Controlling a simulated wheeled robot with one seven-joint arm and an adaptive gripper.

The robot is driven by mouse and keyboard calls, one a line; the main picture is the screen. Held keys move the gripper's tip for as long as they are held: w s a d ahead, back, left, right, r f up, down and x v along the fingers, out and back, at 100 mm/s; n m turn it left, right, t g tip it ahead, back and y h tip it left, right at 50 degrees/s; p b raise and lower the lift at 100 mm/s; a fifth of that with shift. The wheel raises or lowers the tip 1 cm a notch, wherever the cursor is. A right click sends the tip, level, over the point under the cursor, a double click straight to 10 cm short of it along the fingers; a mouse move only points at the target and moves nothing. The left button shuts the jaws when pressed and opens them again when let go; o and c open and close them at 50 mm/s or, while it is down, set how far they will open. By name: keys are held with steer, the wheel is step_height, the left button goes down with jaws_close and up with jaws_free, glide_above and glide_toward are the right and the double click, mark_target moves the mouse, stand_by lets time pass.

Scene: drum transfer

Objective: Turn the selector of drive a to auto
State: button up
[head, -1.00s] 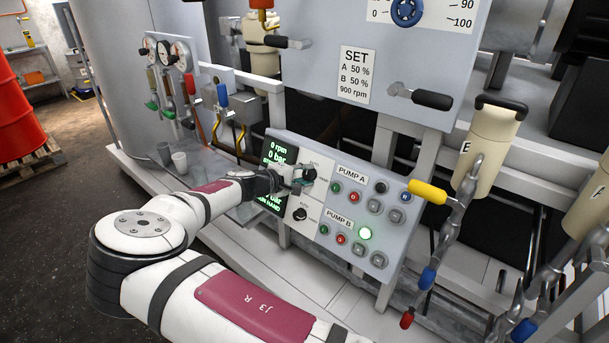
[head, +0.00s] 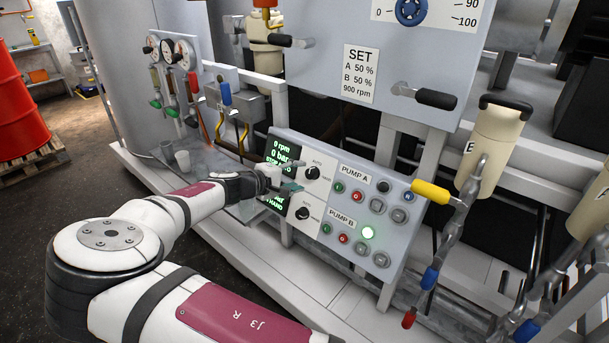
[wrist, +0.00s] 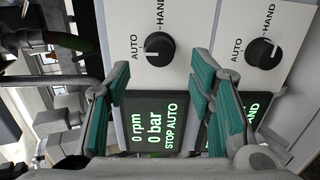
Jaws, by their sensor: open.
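The panel has two black selector knobs marked AUTO and HAND. The upper one, beside the PUMP A label, is drive a's selector (head: 312,172); it also shows in the wrist view (wrist: 159,48), its white mark turned towards the AUTO side. The display below it in the wrist view (wrist: 155,125) reads 0 rpm, 0 bar, STOP AUTO. The lower selector, beside PUMP B (head: 303,213), has its mark towards HAND in the wrist view (wrist: 262,52). My gripper (head: 290,176) is open and empty, just left of drive a's selector and apart from it. Its teal finger pads frame the display in the wrist view (wrist: 160,85).
A yellow-handled valve (head: 430,193) stands close to the panel's right edge.

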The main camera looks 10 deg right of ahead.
steer(key=v, duration=0.6)
steer(key=shift+s+a, duration=0.15)
steer(key=shift+a, duration=0.05)
steer(key=shift+r, duration=0.15)
steer(key=shift+d, duration=0.1)
steer(key=s+d+r+m+g+y, duration=0.2)
steer(key=s+d+m+g+y, duration=0.5)
steer(key=s+d, duration=0.55)
steer(key=s+a+r+y, duration=0.15)
steer(key=s+r, duration=0.35)
steer(key=s, duration=0.7)
steer(key=s+a+r+y, duration=0.15)
steer(key=s+r, duration=0.35)
steer(key=s, duration=0.6)
steer(key=s+r+y, duration=0.2)
steer(key=s+r, duration=0.3)
steer(key=s, duration=0.7)
step_height(320, 180, up, 16)
steer(key=t+p, duration=0.3)
steer(key=p, duration=1.1)
steer(key=shift+t, duration=0.3)
